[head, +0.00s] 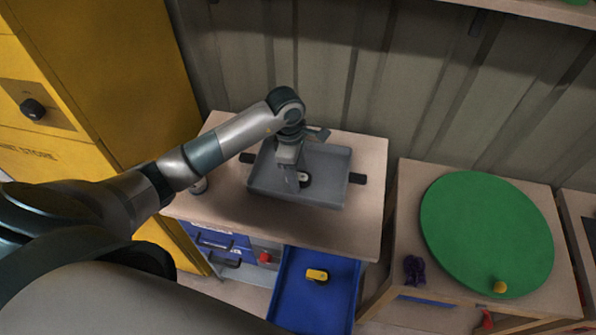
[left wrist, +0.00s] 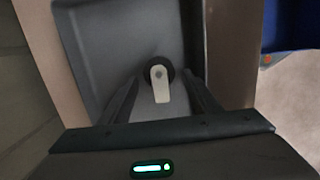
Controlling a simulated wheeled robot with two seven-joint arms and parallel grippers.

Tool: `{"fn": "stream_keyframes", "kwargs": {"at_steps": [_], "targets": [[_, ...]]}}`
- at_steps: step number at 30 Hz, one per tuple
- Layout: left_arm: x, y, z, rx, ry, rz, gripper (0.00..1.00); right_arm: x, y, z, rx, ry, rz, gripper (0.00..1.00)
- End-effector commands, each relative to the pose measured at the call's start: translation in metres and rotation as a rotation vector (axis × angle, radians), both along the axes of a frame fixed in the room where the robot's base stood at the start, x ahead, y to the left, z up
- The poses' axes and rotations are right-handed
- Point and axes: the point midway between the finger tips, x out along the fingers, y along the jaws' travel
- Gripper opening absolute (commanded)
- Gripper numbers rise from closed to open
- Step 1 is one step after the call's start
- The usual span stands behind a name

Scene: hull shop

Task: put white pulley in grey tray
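The grey tray (head: 333,165) stands on the wooden cabinet top and has black handles at its two ends. The white pulley (head: 304,177), a white body with a black wheel, is inside the tray's walls, apparently lying on its floor. It also shows in the left wrist view (left wrist: 160,83), with tray floor around it. My left gripper (head: 296,182) points down into the tray right beside the pulley. In the left wrist view its fingers (left wrist: 163,97) are spread, with a gap on both sides of the pulley. My right gripper is not in view.
An open blue drawer (head: 315,310) below the cabinet top holds a yellow pulley (head: 317,275). On the right, a second cabinet bears a green disc (head: 487,225) with a small yellow object (head: 500,287), and a purple item (head: 414,268). A yellow cabinet (head: 110,75) stands left; a corrugated wall is behind.

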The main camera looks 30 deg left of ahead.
Motion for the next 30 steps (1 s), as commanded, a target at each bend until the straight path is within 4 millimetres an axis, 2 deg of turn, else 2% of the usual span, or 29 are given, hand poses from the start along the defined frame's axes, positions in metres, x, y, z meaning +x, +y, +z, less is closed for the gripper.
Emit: {"fn": "stream_keyframes", "kwargs": {"at_steps": [8,11,17,25,30], "targets": [[0.0,0.0,0.005,-0.001,0.0,0.001,0.57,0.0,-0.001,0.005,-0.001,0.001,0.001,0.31],[0.001,0.001,0.011,0.0,-0.004,-0.001,0.57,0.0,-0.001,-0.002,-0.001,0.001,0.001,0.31],[0.001,0.005,0.038,0.002,-0.006,-0.001,0.57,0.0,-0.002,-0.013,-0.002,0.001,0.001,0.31],[-0.001,0.01,0.088,0.001,-0.005,0.0,0.57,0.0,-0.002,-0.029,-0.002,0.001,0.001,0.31],[-0.002,0.013,0.11,0.001,-0.003,-0.001,0.57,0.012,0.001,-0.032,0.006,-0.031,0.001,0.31]]}}
